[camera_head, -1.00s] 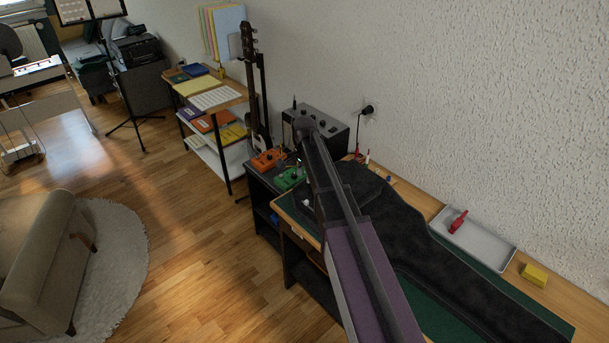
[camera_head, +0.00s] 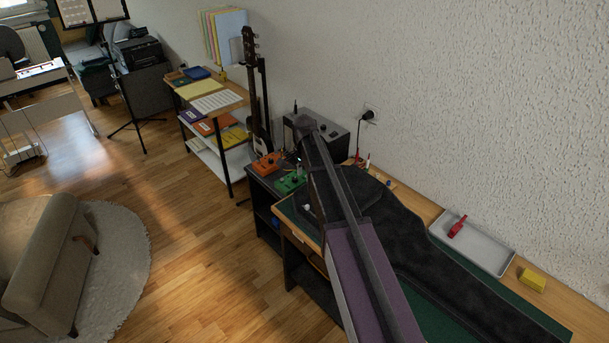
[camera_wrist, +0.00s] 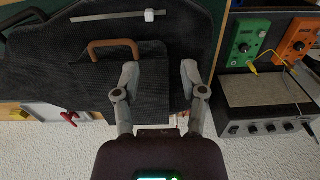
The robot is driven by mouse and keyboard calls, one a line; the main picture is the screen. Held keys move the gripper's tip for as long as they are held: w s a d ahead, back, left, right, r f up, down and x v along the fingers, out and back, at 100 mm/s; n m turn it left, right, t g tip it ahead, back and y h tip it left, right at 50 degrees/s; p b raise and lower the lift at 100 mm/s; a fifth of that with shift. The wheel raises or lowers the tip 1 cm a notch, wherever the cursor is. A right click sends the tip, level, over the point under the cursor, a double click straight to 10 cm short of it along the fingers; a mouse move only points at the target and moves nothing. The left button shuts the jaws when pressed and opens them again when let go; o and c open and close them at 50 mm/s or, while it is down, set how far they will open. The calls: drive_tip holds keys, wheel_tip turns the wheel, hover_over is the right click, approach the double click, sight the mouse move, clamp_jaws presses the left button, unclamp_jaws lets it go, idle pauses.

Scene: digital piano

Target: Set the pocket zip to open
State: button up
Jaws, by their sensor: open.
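A black instrument bag (camera_head: 405,235) lies on the green-topped bench. It also shows in the wrist view (camera_wrist: 50,60), with a brown carry handle (camera_wrist: 113,42). Near the top of the wrist view, a thin grey zip line (camera_wrist: 105,17) runs across the bag, with a small white pull (camera_wrist: 150,15) near its right end. My gripper (camera_wrist: 159,68) is open and empty over the bag, its fingers apart and pointing toward the pull, short of it in the picture. In the head view my arm hides part of the bag, and the gripper cannot be made out.
A white tray (camera_head: 490,255) with a red tool (camera_head: 458,226) and a yellow block (camera_head: 532,280) lie along the wall side. Green (camera_head: 291,182) and orange (camera_head: 266,167) pedals and a dark amplifier (camera_head: 330,135) stand beyond the bag's far end.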

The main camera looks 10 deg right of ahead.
sight(307, 205)
idle(0.7)
drive_tip(key=shift+s+d, duration=0.45)
drive_tip(key=shift+s, duration=0.25)
drive_tip(key=shift+f, duration=0.2)
wheel_tip(307, 205, down, 14)
drive_tip(key=b, duration=1.4)
drive_tip(key=shift+r, duration=0.25)
drive_tip(key=shift+c, duration=0.2)
clamp_jaws()
